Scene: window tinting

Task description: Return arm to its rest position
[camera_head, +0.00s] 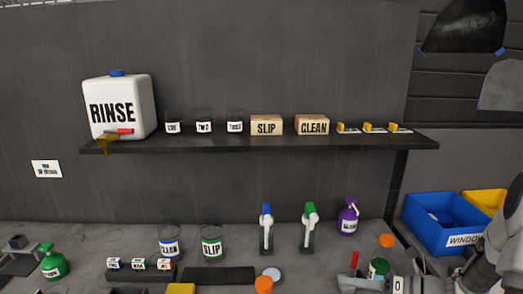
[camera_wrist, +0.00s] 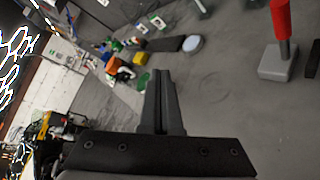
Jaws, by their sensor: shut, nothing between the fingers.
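My gripper (camera_wrist: 162,100) shows in the wrist view with its two fingers pressed together and nothing between them. It is above the grey worktop (camera_wrist: 225,85), apart from the things on it. In the head view my arm (camera_head: 490,250) is at the lower right edge, beside the blue bin, and the gripper itself cannot be made out there.
A red-handled tool on a grey block (camera_wrist: 280,60) stands right of the gripper in the wrist view. Several bottles and jars, including the SLIP jar (camera_head: 211,243), stand on the worktop. A shelf (camera_head: 250,145) runs above. A blue bin (camera_head: 440,222) is at right.

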